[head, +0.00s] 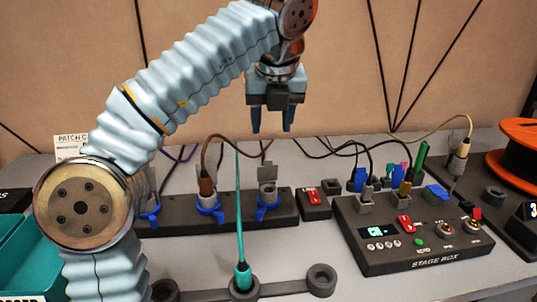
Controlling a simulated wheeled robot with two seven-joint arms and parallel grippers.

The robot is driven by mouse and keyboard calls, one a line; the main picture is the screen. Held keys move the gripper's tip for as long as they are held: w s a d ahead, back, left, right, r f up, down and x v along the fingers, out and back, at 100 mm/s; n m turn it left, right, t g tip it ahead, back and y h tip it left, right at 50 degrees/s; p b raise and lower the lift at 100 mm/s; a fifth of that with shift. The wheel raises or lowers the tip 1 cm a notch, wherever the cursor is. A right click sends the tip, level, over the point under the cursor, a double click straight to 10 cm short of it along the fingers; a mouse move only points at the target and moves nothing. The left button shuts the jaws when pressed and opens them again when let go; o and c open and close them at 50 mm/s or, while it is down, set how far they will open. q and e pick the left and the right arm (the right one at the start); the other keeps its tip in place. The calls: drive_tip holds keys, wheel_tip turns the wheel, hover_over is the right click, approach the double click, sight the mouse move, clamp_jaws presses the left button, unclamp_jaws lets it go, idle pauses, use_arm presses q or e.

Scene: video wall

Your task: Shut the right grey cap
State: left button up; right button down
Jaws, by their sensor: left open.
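My left gripper (271,128) points down with its two dark blue fingers apart and nothing between them. It hangs high, above and behind the dark socket strip (285,208). At the strip's right end a grey cap (267,173) stands raised above a blue-collared socket (268,200). The gripper is well apart from this cap. Another blue-collared socket (210,207) sits to its left, with a brown plug above it. A further blue one (150,213) is partly hidden by my left arm. My right gripper is out of view.
A stage box (415,252) with several plugs, grey pieces and red switches stands at right. A small block with a red switch (314,197) is beside the strip. A teal cable runs to a teal plug (242,277) in front. An orange reel (522,160) stands far right.

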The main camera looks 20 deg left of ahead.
sight(268, 161)
use_arm(q)
drive_tip(key=x, duration=1.1)
drive_tip(key=shift+c, duration=0.3)
clamp_jaws()
